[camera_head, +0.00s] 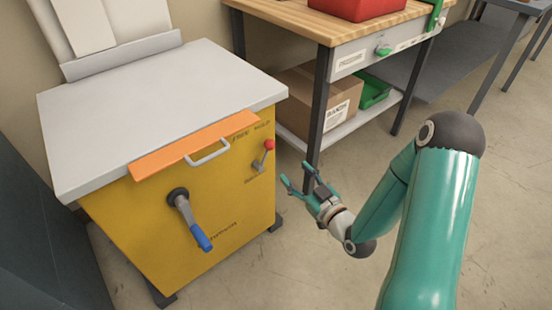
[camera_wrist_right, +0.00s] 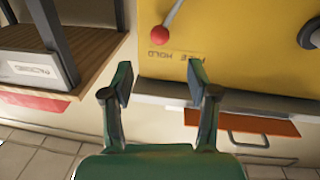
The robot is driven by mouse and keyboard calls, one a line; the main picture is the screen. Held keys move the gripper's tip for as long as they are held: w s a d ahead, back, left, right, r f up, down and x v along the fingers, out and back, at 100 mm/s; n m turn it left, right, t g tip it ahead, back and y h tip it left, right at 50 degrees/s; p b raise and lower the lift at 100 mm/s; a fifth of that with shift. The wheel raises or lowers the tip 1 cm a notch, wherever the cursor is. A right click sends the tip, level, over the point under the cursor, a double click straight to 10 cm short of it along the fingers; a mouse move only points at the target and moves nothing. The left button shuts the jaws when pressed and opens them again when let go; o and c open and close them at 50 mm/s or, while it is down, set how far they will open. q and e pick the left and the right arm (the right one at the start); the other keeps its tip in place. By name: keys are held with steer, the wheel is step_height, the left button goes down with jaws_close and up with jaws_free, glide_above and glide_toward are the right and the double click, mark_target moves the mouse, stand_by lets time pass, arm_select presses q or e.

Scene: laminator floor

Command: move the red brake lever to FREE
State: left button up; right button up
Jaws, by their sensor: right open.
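The red brake lever (camera_head: 268,146) is a short metal lever with a red ball knob on the front of the yellow cabinet (camera_head: 232,190). Its knob leans up and right, toward the HOLD side of the FREE/HOLD lettering (camera_head: 250,131). My right gripper (camera_head: 295,173) is open and empty, to the right of the lever and apart from it. In the right wrist view the picture is turned over; the red knob (camera_wrist_right: 159,34) shows beyond the gap between the open fingertips (camera_wrist_right: 160,75). The lever's base is cut off there. My left gripper is out of view.
An orange strip (camera_head: 190,146) and a metal handle (camera_head: 208,153) sit at the cabinet's top front edge. A blue-gripped crank (camera_head: 200,236) sticks out to the left. A workbench (camera_head: 300,22) with a cardboard box (camera_head: 322,95) below stands behind. The floor at right is open.

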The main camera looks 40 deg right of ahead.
steer(key=w+b, duration=0.1)
steer(key=w, duration=1)
steer(key=shift+w+d, duration=0.15)
steer(key=shift+w, duration=0.15)
jaws_close()
